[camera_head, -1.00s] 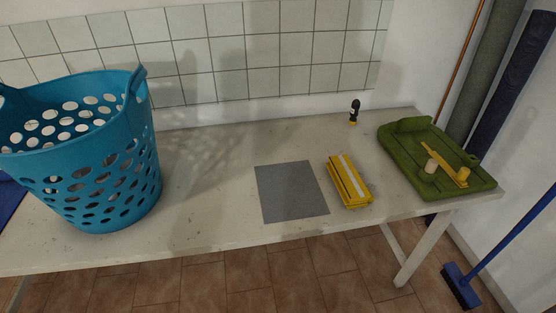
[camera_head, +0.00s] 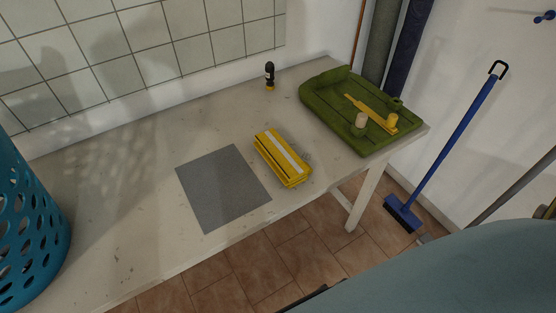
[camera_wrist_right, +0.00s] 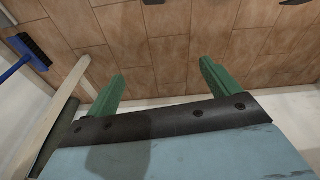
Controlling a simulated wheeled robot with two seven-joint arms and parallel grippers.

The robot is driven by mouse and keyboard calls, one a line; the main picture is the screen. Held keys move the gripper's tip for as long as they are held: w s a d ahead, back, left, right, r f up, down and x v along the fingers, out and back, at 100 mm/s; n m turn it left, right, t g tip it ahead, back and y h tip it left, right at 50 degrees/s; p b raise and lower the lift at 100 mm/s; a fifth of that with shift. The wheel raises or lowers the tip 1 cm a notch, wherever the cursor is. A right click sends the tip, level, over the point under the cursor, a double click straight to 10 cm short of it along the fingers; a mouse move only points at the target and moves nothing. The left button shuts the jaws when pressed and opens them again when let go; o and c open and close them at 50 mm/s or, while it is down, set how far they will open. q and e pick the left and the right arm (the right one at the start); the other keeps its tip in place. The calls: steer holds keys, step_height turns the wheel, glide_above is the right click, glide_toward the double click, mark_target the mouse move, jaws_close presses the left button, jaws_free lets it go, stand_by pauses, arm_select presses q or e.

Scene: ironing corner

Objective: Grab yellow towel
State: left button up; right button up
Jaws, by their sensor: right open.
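The yellow towel (camera_head: 282,158) is folded, with a pale stripe along its top. In the head view it lies on the table beside the right edge of a grey square mat (camera_head: 223,187). My right gripper (camera_wrist_right: 160,82) shows in the right wrist view with two green fingers wide apart. Nothing is between them but the tiled floor behind. The towel is not in the right wrist view. My left gripper is in neither view.
A green tray (camera_head: 350,130) with small items is at the table's right end. A small dark bottle (camera_head: 270,75) stands near the wall. A blue basket (camera_head: 30,230) is at left. A blue broom (camera_head: 445,150) leans at right.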

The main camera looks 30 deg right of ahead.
steer(key=w+r+t, duration=0.2)
steer(key=w+r, duration=0.3)
steer(key=r, duration=0.8)
steer(key=w+r+t, duration=0.2)
steer(key=w+r, duration=0.4)
steer(key=r, duration=0.6)
steer(key=m+t+y, duration=0.1)
steer(key=t, duration=0.6)
glide_toward(280, 150)
steer(key=shift+w+a+f+t+b, duration=0.15)
steer(key=shift+w+a+f+b, duration=0.1)
steer(key=shift+w+f+b, duration=0.25)
steer(key=shift+w+a+f+t+b, duration=0.2)
steer(key=shift+w+f+b, duration=0.1)
steer(key=shift+w, duration=0.4)
steer(key=shift+d+b+x, duration=0.1)
steer(key=shift+b+x, duration=0.25)
steer(key=shift+x, duration=1.15)
steer(key=shift+d+b+x, duration=0.15)
steer(key=shift+b+x, duration=0.15)
steer(key=shift+x, duration=1.15)
